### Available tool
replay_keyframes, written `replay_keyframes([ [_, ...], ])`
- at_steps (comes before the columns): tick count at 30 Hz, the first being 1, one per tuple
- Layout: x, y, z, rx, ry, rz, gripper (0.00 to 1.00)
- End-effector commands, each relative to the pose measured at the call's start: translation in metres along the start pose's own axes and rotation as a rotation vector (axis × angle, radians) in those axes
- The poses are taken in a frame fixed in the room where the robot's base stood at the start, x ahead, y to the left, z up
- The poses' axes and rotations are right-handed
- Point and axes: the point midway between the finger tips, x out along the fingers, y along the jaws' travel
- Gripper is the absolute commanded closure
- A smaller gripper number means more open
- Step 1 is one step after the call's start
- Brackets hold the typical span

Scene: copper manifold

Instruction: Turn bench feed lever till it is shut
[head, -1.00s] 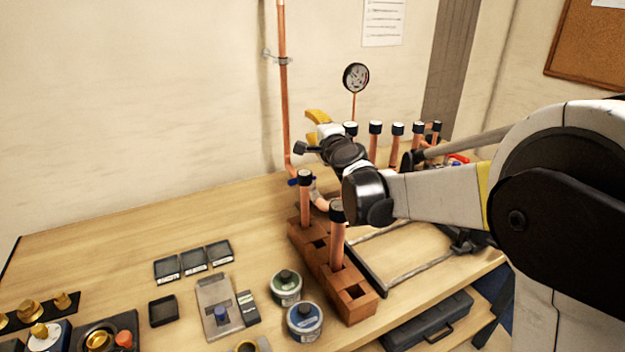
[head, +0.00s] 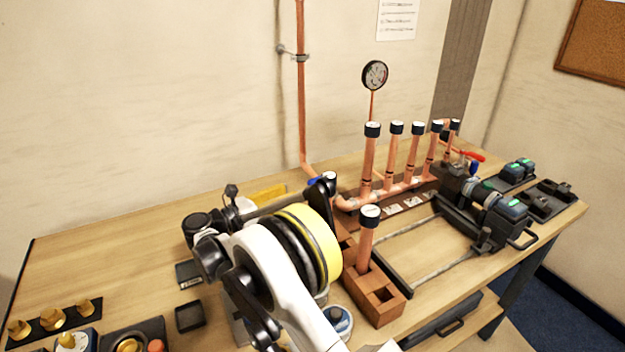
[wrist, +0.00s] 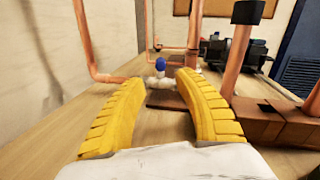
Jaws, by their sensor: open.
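The bench feed lever (head: 317,181) is a small blue handle low on the feed pipe, beside the wall end of the copper manifold. In the wrist view, the blue lever (wrist: 160,64) sits on a pale valve body, straight ahead. My gripper (wrist: 161,80) is open, with its yellow ribbed fingers on either side of the view and the valve beyond them, framed in the gap. In the head view my gripper (head: 268,192) lies low over the bench, left of the lever. My arm partly covers the space around it. No contact with the lever shows.
The copper manifold (head: 405,187) with several capped risers stands right of the lever. A wooden block (head: 380,300) holds a capped copper pipe (head: 367,240) close to my arm. The vertical feed pipe (head: 301,90) runs up the wall.

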Motion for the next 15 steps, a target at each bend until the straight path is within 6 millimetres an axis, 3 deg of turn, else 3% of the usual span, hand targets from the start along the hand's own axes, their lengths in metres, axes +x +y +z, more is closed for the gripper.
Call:
replay_keyframes([
  [9, 0.064, -0.001, -0.002, -0.003, -0.001, -0.002, 0.62],
  [15, 0.091, 0.0, -0.001, -0.003, -0.002, -0.001, 0.62],
])
